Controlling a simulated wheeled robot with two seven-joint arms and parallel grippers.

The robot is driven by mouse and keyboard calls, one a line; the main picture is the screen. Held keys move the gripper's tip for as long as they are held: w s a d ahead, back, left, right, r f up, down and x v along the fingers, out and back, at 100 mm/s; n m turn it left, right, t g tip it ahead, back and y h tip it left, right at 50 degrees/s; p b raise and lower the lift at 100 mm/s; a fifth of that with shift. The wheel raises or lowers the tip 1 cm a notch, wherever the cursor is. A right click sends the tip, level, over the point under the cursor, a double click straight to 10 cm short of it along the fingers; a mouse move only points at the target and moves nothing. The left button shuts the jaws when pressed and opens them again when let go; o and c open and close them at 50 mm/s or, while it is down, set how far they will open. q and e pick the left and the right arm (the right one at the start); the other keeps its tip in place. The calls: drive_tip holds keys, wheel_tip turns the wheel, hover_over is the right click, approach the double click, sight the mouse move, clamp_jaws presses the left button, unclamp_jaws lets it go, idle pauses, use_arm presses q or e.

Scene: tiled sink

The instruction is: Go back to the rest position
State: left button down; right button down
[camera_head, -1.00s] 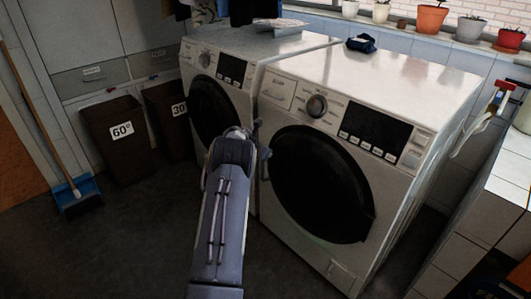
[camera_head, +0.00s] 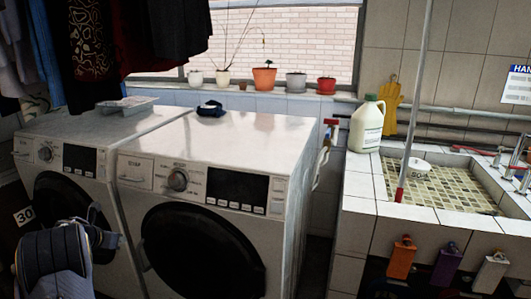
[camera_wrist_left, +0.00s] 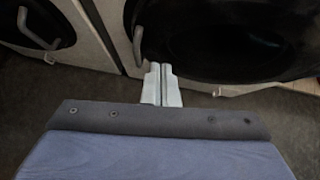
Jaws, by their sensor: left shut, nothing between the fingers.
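My left gripper (camera_head: 100,226) is at the lower left of the head view, in front of the two white washing machines. In the left wrist view its two pale fingers (camera_wrist_left: 162,82) are together with nothing between them. Past the fingertips is the dark round door of the right machine (camera_head: 200,250), which looks shut. The left machine (camera_head: 60,150) stands close beside it, its door partly hidden by my left arm. My right gripper is in neither current view.
A tiled sink (camera_head: 378,208) stands at the right, with a white jug (camera_head: 367,125) on its edge. Flower pots (camera_head: 264,78) line the window sill. Dark clothes (camera_head: 130,40) hang at upper left.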

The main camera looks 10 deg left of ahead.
use_arm(q)
drive_tip(key=s+d+r+n+t+y+p, duration=0.2)
drive_tip(key=s+r+n+y+p, duration=0.1)
drive_tip(key=r+n, duration=0.8)
drive_tip(key=s+d+r+n+t+y+p, duration=0.1)
drive_tip(key=s+d+r+n+y+p, duration=0.15)
drive_tip(key=r+n, duration=0.8)
drive_tip(key=s+d+n+g+h+p, duration=0.3)
drive_tip(key=s+d+n, duration=0.5)
drive_tip(key=s+d, duration=0.6)
drive_tip(key=s+d+n+g+h+p, duration=0.3)
drive_tip(key=s+d+n+h, duration=0.3)
drive_tip(key=s+d, duration=0.9)
drive_tip(key=d+f+n, duration=0.1)
drive_tip(key=d+n, duration=0.1)
drive_tip(key=d, duration=0.4)
drive_tip(key=shift+g, duration=0.4)
